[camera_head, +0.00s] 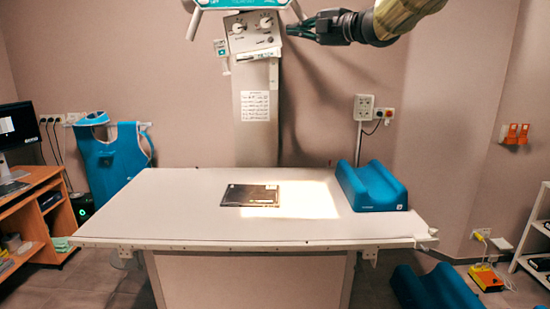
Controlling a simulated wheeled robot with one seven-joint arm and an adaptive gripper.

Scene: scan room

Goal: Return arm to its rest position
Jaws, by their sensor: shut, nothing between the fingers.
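My gripper (301,29) is at the top of the view, right of centre. It is black, points left and is shut with nothing in it. My arm comes in from the top right corner behind it. The gripper is high above the table (150,209) and apart from it. In the picture its tips lie close beside the control panel of the overhead scanner unit (254,37). I cannot tell the depth between them.
A dark flat plate (236,195) lies mid-table in a bright light patch. A blue padded support (371,187) stands at the table's right. Another blue support (437,288) is on the floor, lower right. A blue apron (114,163) hangs left, near a wooden desk (31,220).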

